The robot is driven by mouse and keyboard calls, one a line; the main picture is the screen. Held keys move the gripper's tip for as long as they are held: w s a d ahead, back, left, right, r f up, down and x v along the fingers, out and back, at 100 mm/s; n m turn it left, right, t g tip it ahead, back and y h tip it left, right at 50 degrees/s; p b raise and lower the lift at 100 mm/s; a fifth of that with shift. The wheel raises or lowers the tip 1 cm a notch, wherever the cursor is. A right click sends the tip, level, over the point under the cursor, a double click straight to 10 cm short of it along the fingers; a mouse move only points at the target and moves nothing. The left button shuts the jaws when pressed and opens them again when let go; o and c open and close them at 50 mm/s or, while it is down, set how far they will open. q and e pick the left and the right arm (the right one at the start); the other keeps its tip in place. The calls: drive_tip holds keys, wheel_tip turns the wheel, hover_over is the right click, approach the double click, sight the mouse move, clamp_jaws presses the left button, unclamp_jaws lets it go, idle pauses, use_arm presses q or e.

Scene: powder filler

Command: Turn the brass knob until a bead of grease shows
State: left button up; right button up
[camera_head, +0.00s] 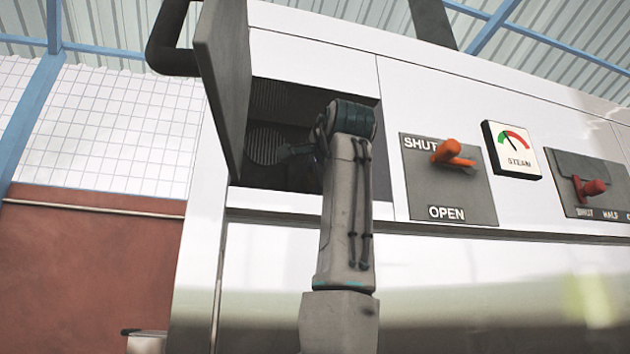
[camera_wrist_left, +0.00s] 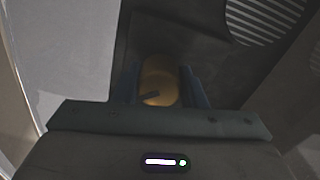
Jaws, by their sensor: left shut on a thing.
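The brass knob (camera_wrist_left: 159,80) shows in the left wrist view, at the middle, between the two fingers of my left gripper (camera_wrist_left: 162,92). The gripper is shut on the knob. A dark mark shows on the knob's near part. In the head view my left arm reaches up into the dark open compartment of the white machine, and the left gripper (camera_head: 290,155) is in shadow inside it. The knob is hidden there. I see no bead of grease in either view. My right gripper is not in view.
A grey door (camera_head: 222,85) stands open at the compartment's left. Right of it are an orange lever (camera_head: 452,154) on a SHUT/OPEN plate, a steam gauge (camera_head: 511,150) and a red lever (camera_head: 590,188). Round slatted vents (camera_wrist_left: 262,18) are beside the knob.

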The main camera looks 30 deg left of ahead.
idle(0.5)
use_arm(q)
drive_tip(key=o, duration=1)
drive_tip(key=shift+s+d, duration=0.1)
drive_tip(key=shift+d, duration=0.1)
drive_tip(key=b+v, duration=0.4)
drive_tip(key=v, duration=0.6)
drive_tip(key=shift+s+d+b, duration=0.1)
drive_tip(key=shift+s+b, duration=0.05)
drive_tip(key=shift+b, duration=0.15)
